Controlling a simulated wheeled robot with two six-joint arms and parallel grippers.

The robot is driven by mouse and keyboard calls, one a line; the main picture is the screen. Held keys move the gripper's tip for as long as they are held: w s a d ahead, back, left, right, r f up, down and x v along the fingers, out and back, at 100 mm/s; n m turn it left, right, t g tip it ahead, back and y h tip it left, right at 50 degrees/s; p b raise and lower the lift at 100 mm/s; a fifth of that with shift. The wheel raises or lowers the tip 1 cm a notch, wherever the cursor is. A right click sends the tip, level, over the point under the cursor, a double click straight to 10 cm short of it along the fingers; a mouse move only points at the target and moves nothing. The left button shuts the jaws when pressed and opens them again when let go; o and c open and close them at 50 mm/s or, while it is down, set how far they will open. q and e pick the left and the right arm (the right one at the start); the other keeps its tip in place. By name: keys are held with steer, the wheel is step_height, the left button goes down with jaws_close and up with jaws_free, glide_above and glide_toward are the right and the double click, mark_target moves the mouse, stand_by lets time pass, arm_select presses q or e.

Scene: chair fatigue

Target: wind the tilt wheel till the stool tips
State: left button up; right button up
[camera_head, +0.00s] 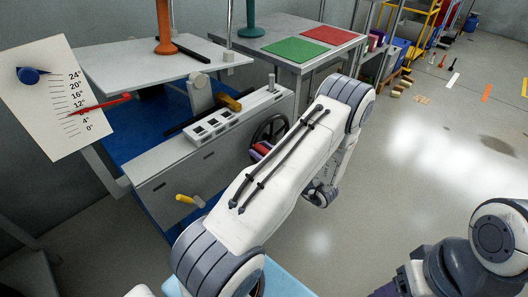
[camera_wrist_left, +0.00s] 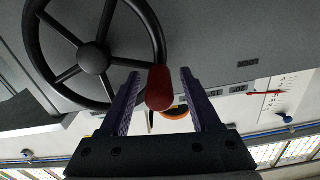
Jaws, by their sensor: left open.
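The black spoked tilt wheel (camera_head: 268,132) is on the front of the grey bench, partly behind my left arm. In the left wrist view the wheel (camera_wrist_left: 95,58) fills the upper left, with its red handle (camera_wrist_left: 160,88) at the rim. My left gripper (camera_wrist_left: 160,73) is open, its purple fingers on either side of the handle; contact cannot be told. An orange stool (camera_head: 165,46) stands on the grey tilt plate (camera_head: 120,68); its top is out of frame. The dial's red needle (camera_head: 105,103) lies near 8°. My right gripper barely shows at the bottom right.
A grey table (camera_head: 268,47) with green and red mats and a teal stand is behind. My left arm crosses the middle of the head view. The floor at right is mostly clear.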

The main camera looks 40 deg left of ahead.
arm_select(q)
jaws_close()
stand_by(1.4)
